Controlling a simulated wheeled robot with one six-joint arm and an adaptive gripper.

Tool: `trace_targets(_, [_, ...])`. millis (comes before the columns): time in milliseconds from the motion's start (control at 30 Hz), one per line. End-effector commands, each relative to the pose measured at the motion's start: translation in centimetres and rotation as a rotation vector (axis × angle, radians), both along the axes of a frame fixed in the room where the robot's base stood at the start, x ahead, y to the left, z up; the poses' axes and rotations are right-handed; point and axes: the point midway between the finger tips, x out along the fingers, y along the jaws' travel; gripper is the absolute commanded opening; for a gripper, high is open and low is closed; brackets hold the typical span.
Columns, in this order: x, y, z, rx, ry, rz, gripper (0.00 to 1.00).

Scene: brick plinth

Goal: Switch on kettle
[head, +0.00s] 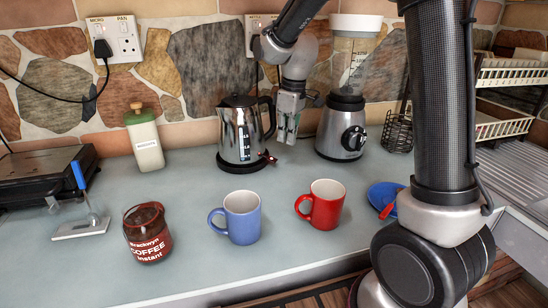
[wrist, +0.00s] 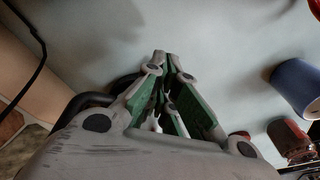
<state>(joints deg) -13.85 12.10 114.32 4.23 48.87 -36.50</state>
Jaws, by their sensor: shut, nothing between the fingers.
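The kettle (head: 240,135) is shiny steel with a black lid, black handle and black base, upright on the counter by the stone wall. A small red switch lever (head: 268,157) sticks out low on its right side. My gripper (head: 287,137) is just right of the kettle's handle, pointing down, above the lever's height. Its fingertips (wrist: 166,58) are together and empty in the wrist view. I cannot tell whether the gripper touches the kettle. In the wrist view the gripper body hides most of the kettle.
A blender (head: 342,140) stands close right of the gripper. A blue mug (head: 241,217), red mug (head: 321,205) and coffee jar (head: 148,233) are in front. A white canister (head: 144,140) stands left. Wall sockets (head: 114,40) are behind. Counter between kettle and mugs is clear.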

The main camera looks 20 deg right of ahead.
Motion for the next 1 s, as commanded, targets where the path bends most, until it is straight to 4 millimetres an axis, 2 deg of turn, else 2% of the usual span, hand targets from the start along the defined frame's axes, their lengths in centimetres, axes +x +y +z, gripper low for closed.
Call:
trace_targets(33, [0.0,-0.1,1.2,0.001,-0.005,0.0,0.0])
trace_targets(200, [-0.2,-0.3,4.2,0.0,-0.003,0.0,0.0])
trace_targets(400, [-0.4,-0.4,6.1,0.0,-0.001,0.0,0.0])
trace_targets(767, [-0.4,-0.5,6.2,-0.001,0.001,-0.002,0.0])
trace_targets(900, [-0.4,-0.5,6.2,0.004,0.003,-0.075,0.0])
trace_targets(967, [-1.2,-0.8,5.3,-0.001,0.029,-0.146,0.0])
trace_targets(1000, [-2.5,-1.2,4.3,-0.01,0.057,-0.202,0.0])
